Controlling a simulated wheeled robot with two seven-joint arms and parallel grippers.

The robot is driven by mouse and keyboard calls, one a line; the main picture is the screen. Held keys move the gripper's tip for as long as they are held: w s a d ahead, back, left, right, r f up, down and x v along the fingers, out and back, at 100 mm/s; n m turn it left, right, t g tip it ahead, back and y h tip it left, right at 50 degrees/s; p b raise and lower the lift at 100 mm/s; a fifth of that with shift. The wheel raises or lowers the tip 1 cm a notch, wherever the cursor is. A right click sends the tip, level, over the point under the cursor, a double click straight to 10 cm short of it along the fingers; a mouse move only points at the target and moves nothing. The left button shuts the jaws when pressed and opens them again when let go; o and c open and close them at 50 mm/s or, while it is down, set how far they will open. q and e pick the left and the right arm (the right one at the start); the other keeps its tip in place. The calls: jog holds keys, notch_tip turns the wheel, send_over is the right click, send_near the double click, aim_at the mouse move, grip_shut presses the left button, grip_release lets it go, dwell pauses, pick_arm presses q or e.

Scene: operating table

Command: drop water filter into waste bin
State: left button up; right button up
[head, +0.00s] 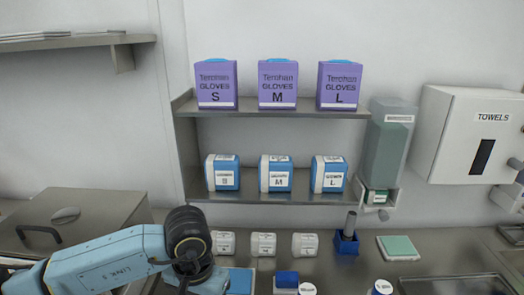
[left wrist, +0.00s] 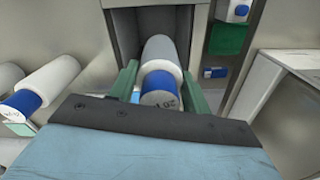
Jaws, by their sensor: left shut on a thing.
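In the left wrist view, a white cylinder with a blue band (left wrist: 160,82), which looks like the water filter, sits between the green fingers of my left gripper (left wrist: 160,92). The gripper is shut on it. Its far end points into a grey box-like recess (left wrist: 125,28); I cannot tell whether that is the waste bin. In the head view my left arm comes in from the left and bends down at its dark joint, and its gripper is hidden. My right gripper is in no view.
More white cylinders, one with a blue end (left wrist: 24,103), lie at the left of the wrist view. In the head view, a wall shelf (head: 290,113) holds purple glove boxes and blue-white packs. White packs (head: 263,244) stand on the counter below. A towel dispenser (head: 470,135) hangs at right.

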pick_arm(q)
jog(key=shift+w+f+b, duration=0.1)
jog(key=shift+f+b, duration=0.7)
jog(key=shift+f, duration=2.05)
jog(key=o, duration=1.4)
jog(key=shift+r, duration=0.1)
notch_tip(320, 180, up, 13)
jog(key=shift+r+b, duration=0.15)
jog(key=shift+b, duration=0.4)
